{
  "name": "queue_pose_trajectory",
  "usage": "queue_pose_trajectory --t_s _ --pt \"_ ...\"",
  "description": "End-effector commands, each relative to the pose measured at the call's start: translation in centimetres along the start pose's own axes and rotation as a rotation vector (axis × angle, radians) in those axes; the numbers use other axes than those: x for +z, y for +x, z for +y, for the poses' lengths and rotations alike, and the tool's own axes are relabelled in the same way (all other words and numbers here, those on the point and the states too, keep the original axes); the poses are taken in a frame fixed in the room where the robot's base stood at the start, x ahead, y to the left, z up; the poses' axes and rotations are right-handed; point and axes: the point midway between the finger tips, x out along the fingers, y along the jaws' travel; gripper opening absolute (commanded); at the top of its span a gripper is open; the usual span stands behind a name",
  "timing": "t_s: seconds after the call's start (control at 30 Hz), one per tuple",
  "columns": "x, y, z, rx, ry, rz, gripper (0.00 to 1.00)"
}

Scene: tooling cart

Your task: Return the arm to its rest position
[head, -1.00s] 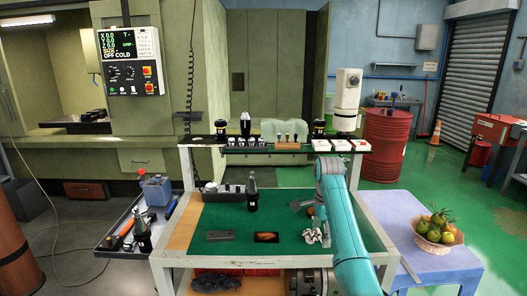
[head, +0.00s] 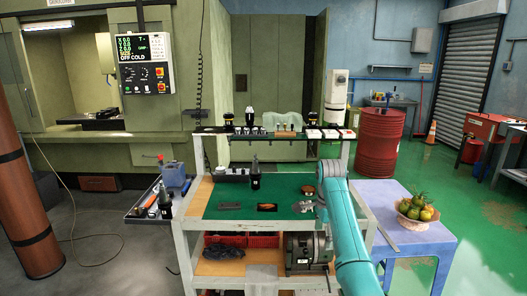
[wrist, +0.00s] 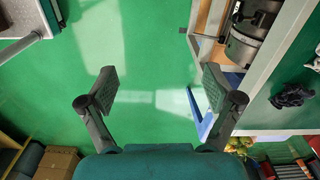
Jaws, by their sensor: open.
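My gripper (wrist: 160,85) shows in the wrist view with its two dark fingers spread wide and nothing between them. Green floor lies behind the gap. In the head view my teal arm (head: 345,225) reaches up from the lower right, overlapping the right side of the tooling cart (head: 187,258). I cannot make out the gripper clearly in that view. The wrist view also shows part of the cart's frame (wrist: 273,78) to the right of the fingers, apart from them.
A blue table (head: 428,237) with a fruit basket (head: 415,211) stands right of the cart. A red drum (head: 380,140) is behind. A side tray (head: 135,213) juts from the cart's left, and a brown cylinder (head: 25,200) stands farther left. Green floor is open at the right.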

Motion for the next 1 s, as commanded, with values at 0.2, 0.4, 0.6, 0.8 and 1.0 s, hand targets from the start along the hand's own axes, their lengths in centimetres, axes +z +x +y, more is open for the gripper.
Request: queue_pose_trajectory --t_s 0.2,0.4,0.6,0.8,1.0 --pt "0.0 2.5 0.2 -0.020 -0.024 0.002 0.90" --pt "0.1 5.3 0.5 -0.047 -0.056 0.006 0.90" --pt "0.2 9.6 1.2 -0.088 -0.105 0.014 0.90" --pt "0.4 16.2 3.0 -0.153 -0.183 0.030 0.90" --pt "0.7 23.6 6.3 -0.243 -0.288 0.061 0.90"
